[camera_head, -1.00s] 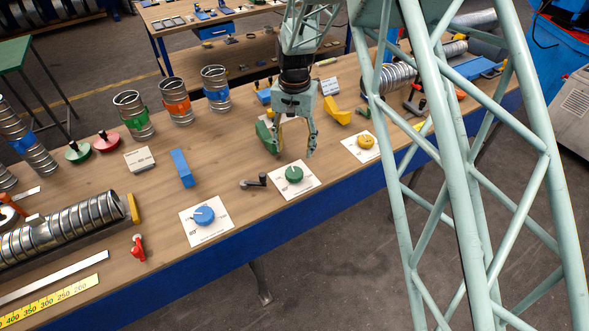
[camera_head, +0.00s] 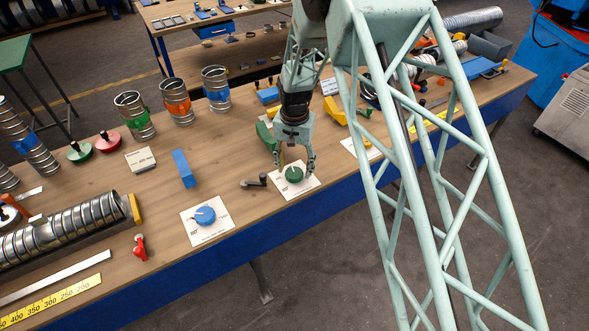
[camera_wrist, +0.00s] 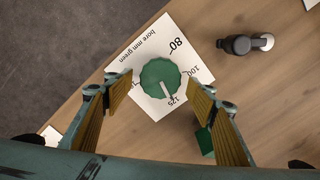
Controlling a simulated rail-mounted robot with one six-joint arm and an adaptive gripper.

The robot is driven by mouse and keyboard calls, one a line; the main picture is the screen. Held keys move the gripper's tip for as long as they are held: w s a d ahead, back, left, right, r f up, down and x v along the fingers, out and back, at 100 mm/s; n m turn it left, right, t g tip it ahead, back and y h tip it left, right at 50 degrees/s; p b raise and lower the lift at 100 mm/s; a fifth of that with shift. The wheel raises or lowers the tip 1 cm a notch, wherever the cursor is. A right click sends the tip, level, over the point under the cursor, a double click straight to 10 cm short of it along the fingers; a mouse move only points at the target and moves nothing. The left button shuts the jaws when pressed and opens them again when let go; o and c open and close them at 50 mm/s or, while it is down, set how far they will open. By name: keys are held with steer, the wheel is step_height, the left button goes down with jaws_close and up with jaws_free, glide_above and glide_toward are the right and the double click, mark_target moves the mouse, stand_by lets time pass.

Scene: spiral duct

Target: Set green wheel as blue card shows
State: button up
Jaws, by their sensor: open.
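The green wheel (camera_head: 294,174) sits on a white card (camera_head: 311,184) near the table's front edge. In the wrist view the green wheel (camera_wrist: 160,78) has a white pointer aimed at the mark 125. Its card (camera_wrist: 192,52) reads "bore mm green" and also shows 80 and 100. My gripper (camera_head: 295,168) is open just above the wheel, one finger to each side. In the wrist view my gripper (camera_wrist: 160,82) has the wheel between its fingertips, apart from both. The blue wheel (camera_head: 205,215) sits on a white card (camera_head: 212,232); its print is too small to read.
A dark crank-like handle (camera_head: 254,182) lies just left of the green wheel's card. A blue block (camera_head: 183,168) stands farther left. A yellow piece (camera_head: 334,110) lies behind my gripper. My arm's lattice hides part of the table's right side.

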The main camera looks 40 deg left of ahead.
steer(key=shift+f, duration=0.4)
steer(key=shift+c, duration=0.7)
steer(key=c, duration=0.7)
